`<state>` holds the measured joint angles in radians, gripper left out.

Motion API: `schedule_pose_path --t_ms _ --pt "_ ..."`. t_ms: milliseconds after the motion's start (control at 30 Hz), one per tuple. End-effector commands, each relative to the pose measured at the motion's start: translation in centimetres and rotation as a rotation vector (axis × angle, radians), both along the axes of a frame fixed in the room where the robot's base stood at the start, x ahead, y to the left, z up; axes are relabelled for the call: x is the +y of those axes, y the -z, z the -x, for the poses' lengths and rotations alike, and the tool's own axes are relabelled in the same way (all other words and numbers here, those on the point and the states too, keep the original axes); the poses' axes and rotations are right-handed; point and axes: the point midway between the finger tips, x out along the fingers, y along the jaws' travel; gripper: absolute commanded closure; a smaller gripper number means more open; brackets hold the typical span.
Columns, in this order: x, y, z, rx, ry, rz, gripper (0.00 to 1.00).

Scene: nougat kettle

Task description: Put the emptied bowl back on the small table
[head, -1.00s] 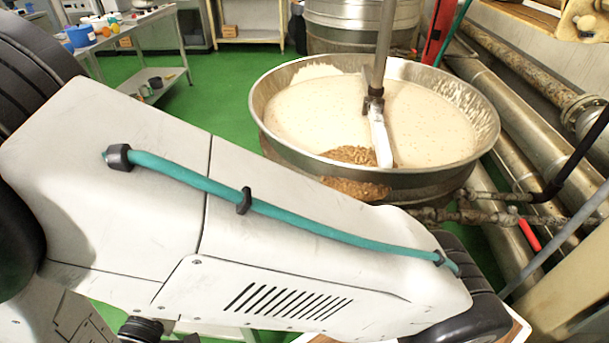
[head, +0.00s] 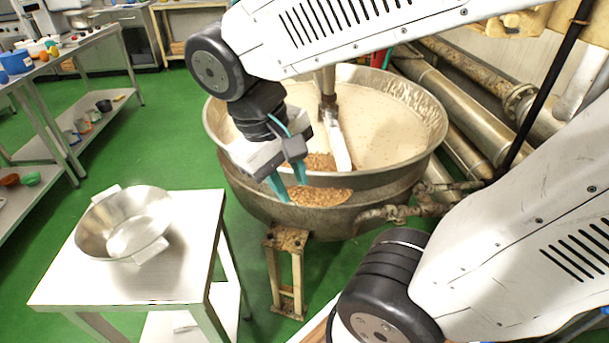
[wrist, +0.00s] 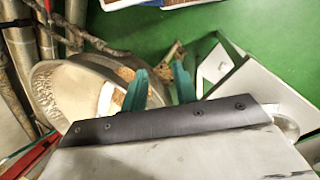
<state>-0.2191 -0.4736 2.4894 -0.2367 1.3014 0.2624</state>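The metal bowl (head: 125,222), with two flat handles, sits on the white small table (head: 185,275) at the lower left of the head view. Its inside looks bare. In the wrist view part of the bowl (wrist: 285,122) shows at the right, behind my gripper's body, and the table (wrist: 245,88) is beside it. My gripper (head: 287,186) is right of the bowl, apart from it, and hangs in front of the kettle's near side. Its two teal fingers are spread with nothing between them; the wrist view shows the same gap (wrist: 160,85).
The big kettle (head: 395,178) of pale mass stands behind my gripper, with brown nuts (head: 318,197) at its near side. A rusty stand (head: 285,270) is below it. Pipes run at the right. A workbench (head: 95,45) is at the left. Green floor lies between.

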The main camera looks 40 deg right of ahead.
Motion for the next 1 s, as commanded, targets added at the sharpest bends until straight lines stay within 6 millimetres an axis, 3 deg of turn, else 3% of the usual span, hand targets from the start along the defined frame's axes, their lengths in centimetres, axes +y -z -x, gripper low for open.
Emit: schedule_pose_path --t_ms 100,300,1000 --pt "-0.5 -1.2 1.8 -0.102 0.031 -0.132 0.71" --pt "-0.3 -2.1 3.2 -0.214 0.031 -0.24 0.71" --pt "-0.2 -2.2 3.3 -0.232 0.027 -0.256 0.71"
